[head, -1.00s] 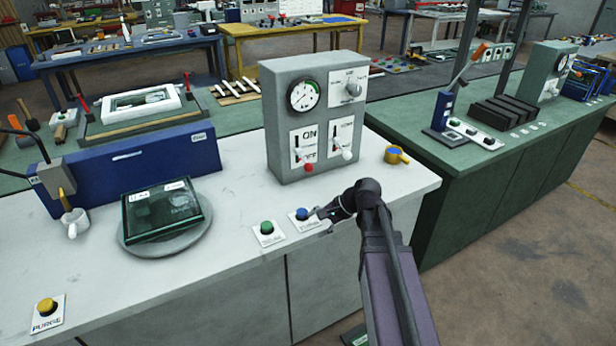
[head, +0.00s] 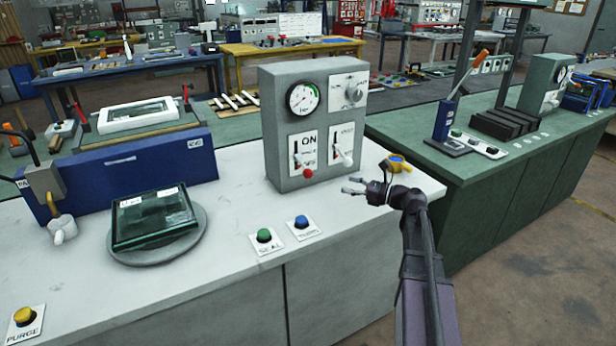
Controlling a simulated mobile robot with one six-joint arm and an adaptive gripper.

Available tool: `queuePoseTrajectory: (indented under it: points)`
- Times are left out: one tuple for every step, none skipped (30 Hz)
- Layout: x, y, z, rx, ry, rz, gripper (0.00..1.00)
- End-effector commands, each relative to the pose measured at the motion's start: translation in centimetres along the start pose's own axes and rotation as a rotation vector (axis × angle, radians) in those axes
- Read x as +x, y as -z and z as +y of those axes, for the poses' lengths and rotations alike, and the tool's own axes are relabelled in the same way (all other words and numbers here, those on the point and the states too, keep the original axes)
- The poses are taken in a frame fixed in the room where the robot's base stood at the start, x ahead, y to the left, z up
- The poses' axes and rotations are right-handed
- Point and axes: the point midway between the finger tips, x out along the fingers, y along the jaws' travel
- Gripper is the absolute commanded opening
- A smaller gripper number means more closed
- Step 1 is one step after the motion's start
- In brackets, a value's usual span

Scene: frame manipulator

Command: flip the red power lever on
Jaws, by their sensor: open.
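The red-knobbed power lever (head: 308,173) sits on the front of a grey control box (head: 285,125), on a white plate marked ON at its top. Its red knob is at the low end, pointing down. A second lever (head: 345,160) with a pale knob is on the plate to its right. My gripper (head: 350,186) is open and empty, in front of the box and to the right of the red knob, apart from it. Its fingers point left toward the box.
The box also carries a gauge (head: 303,97) and a dial (head: 354,92). Green (head: 264,236) and blue (head: 301,222) buttons lie on the white bench in front. A yellow-and-blue object (head: 395,163) is just behind my gripper. A glass-topped case (head: 152,215) stands left.

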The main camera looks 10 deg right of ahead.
Motion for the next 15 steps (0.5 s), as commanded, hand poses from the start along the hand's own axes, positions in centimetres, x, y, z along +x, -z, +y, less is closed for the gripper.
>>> queuePoseTrajectory:
  points:
    - [0.0,0.0,0.0,-0.001,-0.001,0.001,0.78]
    - [0.0,0.0,0.0,-0.001,-0.001,0.001,0.78]
    - [0.0,0.0,0.1,-0.001,-0.001,0.001,0.78]
    - [0.1,0.0,0.1,-0.002,-0.001,0.001,0.78]
    - [0.1,0.0,0.1,-0.002,-0.001,0.001,0.78]
    - [0.1,0.0,0.1,-0.002,-0.002,0.002,0.78]
    - [0.1,0.0,0.1,-0.002,-0.002,0.002,0.78]
    - [0.2,0.0,0.1,-0.003,-0.002,0.002,0.78]
    - [0.3,0.0,0.1,-0.003,-0.002,0.002,0.78]
    - [0.4,0.0,0.1,-0.003,-0.003,0.002,0.78]
    - [0.6,0.0,0.1,-0.003,-0.003,0.002,0.78]
    - [0.8,0.0,0.1,-0.003,-0.004,0.002,0.78]
    - [1.0,0.0,0.1,-0.003,-0.004,0.002,0.78]
    - [1.2,0.0,0.1,-0.003,-0.005,0.002,0.78]
    - [1.5,0.0,0.1,-0.003,-0.005,0.002,0.78]
